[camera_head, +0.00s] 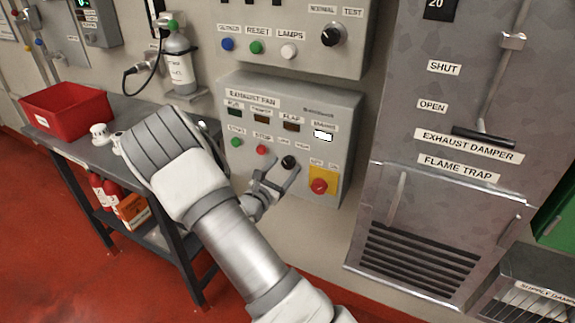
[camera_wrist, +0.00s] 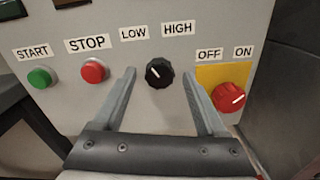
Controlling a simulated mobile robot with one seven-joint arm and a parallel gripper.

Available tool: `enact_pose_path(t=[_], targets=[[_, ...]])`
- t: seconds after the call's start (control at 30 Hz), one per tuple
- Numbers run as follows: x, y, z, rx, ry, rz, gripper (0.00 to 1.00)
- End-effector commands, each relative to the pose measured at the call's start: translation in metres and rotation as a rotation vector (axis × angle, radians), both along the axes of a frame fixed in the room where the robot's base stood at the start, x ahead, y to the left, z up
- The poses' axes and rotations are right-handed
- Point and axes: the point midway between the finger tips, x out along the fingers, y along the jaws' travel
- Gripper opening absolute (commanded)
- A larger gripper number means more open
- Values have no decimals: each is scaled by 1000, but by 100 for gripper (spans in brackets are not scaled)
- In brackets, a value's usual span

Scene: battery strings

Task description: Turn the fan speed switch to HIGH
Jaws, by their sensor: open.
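The fan speed switch (camera_wrist: 159,73) is a black knob under the LOW and HIGH labels in the wrist view. Its white pointer mark slants toward the upper left, on the LOW side. In the head view the knob (camera_head: 288,162) sits low on the grey EXHAUST FAN panel (camera_head: 345,108). My gripper (camera_wrist: 160,80) is open, with one finger on each side of the knob and a clear gap on both sides. In the head view my gripper (camera_head: 277,177) is in front of the panel just below the knob. I cannot tell how far the fingertips are from the panel face.
Close to the right finger is a red OFF/ON rotary switch (camera_wrist: 229,98) on a yellow plate. To the left are a red STOP button (camera_wrist: 93,70) and a green START button (camera_wrist: 40,77). A table (camera_head: 85,150) with a red bin (camera_head: 66,108) stands left of the panel.

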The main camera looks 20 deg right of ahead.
Motion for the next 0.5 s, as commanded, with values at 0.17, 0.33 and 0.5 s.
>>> enact_pose_path(t=[0.17,0.33,0.5], targets=[[13,-17,0,1,-1,-1,74],[17,-22,0,1,1,0,74],[17,-22,0,1,1,0,74]])
